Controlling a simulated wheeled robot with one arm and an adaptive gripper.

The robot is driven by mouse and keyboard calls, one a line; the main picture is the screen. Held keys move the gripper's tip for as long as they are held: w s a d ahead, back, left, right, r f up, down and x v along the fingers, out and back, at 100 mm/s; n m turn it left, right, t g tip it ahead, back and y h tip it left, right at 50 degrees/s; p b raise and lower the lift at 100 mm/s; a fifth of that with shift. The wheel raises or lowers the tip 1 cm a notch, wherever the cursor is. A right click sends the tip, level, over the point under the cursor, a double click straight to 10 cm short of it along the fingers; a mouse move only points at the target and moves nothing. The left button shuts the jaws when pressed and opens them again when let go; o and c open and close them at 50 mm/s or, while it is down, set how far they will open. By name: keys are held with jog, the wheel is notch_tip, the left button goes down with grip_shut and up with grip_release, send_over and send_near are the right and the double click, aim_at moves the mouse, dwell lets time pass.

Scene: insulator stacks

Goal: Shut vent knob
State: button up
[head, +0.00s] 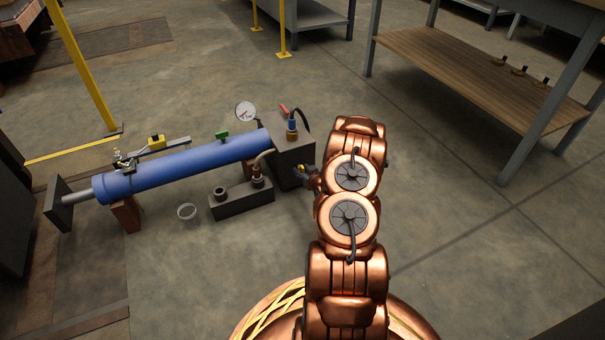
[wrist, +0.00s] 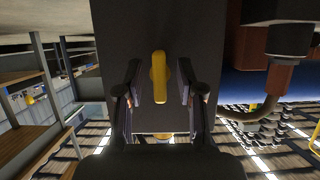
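A yellow vent knob (wrist: 158,78) shows in the wrist view as a long handle, upright in the picture, on the face of a dark block (wrist: 125,35). My gripper (wrist: 159,82) is open. One finger is on each side of the knob, with a visible gap on both sides. I cannot tell how deep the fingertips reach around it. In the head view, my gripper (head: 308,174) is at the right side of the dark block (head: 292,163), and the knob is not clearly visible there.
A blue cylinder (head: 185,165) lies left of the block, with a pressure gauge (head: 246,112) behind it. A low dark block with ports (head: 240,199) and a small ring (head: 187,211) are in front. A wooden-shelf bench (head: 470,80) stands at right. Floor between is clear.

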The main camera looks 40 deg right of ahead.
grip_shut()
dwell(0.3)
